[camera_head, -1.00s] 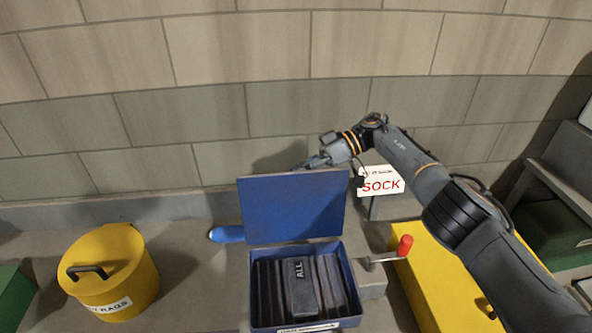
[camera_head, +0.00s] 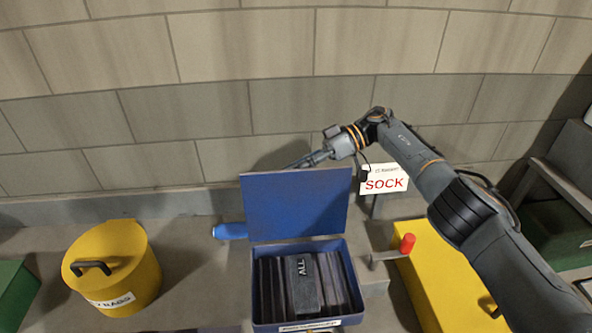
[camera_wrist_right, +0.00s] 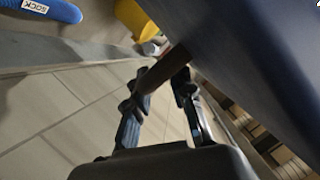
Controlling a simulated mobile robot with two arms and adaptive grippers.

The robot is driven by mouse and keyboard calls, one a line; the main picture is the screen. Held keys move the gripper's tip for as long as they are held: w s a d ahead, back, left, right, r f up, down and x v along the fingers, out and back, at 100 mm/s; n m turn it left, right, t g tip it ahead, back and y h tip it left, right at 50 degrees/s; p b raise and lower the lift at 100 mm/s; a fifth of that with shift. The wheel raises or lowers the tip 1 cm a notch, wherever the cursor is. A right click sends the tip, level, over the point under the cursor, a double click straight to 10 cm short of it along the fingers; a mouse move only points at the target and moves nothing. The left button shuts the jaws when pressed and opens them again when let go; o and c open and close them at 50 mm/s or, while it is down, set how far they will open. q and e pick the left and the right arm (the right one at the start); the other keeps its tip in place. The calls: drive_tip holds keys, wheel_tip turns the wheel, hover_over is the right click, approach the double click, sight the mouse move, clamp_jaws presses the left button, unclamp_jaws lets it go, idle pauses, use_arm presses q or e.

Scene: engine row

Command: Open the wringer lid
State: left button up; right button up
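A blue lid (camera_head: 296,205) stands upright at the back of an open blue box (camera_head: 352,285); I take it as the wringer lid, but no label confirms this. Several dark slats and a block marked ALL (camera_head: 304,284) fill the box. My right gripper (camera_head: 298,163) reaches behind the lid's upper edge, partly hidden. In the right wrist view its fingers (camera_wrist_right: 161,88) are apart beside the lid's dark back (camera_wrist_right: 245,60). A brown bar (camera_wrist_right: 163,70) sticks out between the fingertips; firm contact is not visible. My left gripper is not in view.
A crank with a red knob (camera_head: 407,243) stands right of the box, by a yellow box (camera_head: 445,285). A yellow bin (camera_head: 130,265) stands left. A blue roll (camera_head: 230,231) lies beside the lid. The block wall is close.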

wheel_tip(320, 180, up, 9)
drive_tip(key=shift+r, duration=0.15)
drive_tip(key=shift+d, duration=0.1)
idle(0.3)
